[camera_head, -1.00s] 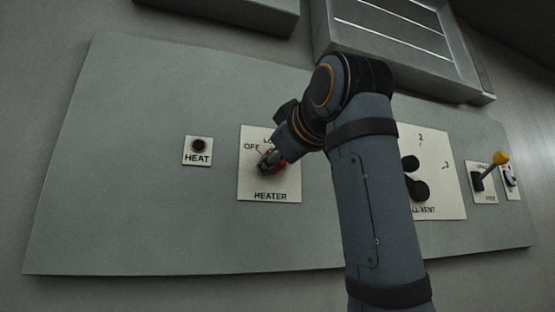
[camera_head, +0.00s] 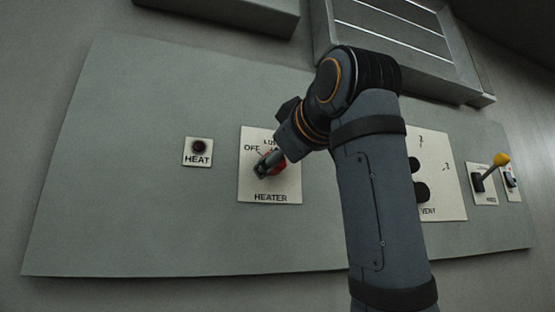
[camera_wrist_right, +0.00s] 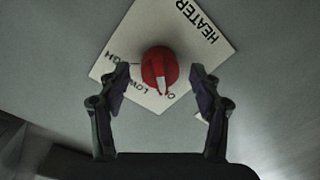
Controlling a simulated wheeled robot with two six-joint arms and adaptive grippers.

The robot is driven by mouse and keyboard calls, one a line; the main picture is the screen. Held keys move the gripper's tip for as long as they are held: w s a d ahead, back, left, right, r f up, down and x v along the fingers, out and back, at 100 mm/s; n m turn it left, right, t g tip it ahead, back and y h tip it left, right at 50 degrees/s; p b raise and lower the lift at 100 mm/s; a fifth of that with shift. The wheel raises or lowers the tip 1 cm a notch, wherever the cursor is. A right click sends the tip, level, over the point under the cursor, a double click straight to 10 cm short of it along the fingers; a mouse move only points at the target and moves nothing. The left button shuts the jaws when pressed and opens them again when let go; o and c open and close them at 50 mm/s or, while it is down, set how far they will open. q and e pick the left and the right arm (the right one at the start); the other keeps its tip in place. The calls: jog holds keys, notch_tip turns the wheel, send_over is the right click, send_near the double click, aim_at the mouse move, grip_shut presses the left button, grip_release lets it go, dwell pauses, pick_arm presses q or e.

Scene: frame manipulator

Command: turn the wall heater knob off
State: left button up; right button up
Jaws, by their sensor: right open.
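The heater knob (camera_wrist_right: 158,66) is red with a white pointer and sits on a white HEATER plate (camera_wrist_right: 105,72). In the right wrist view the pointer points down the picture, between the LOW mark and a partly hidden label starting with O. My right gripper (camera_wrist_right: 160,78) is open, with one finger on each side of the knob and visible gaps to it. In the head view the right gripper (camera_head: 268,164) is in front of the HEATER plate (camera_head: 270,190) and hides most of the knob. My left gripper is not in view.
A HEAT plate with a dark red lamp (camera_head: 199,147) is left of the heater plate. A vent plate (camera_head: 446,185) with black knobs, partly behind my arm, and a yellow-tipped lever (camera_head: 501,158) are to the right. A metal box (camera_head: 400,40) projects above the panel (camera_head: 130,170).

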jog(key=v, duration=1.1)
jog(key=shift+r, duration=0.1)
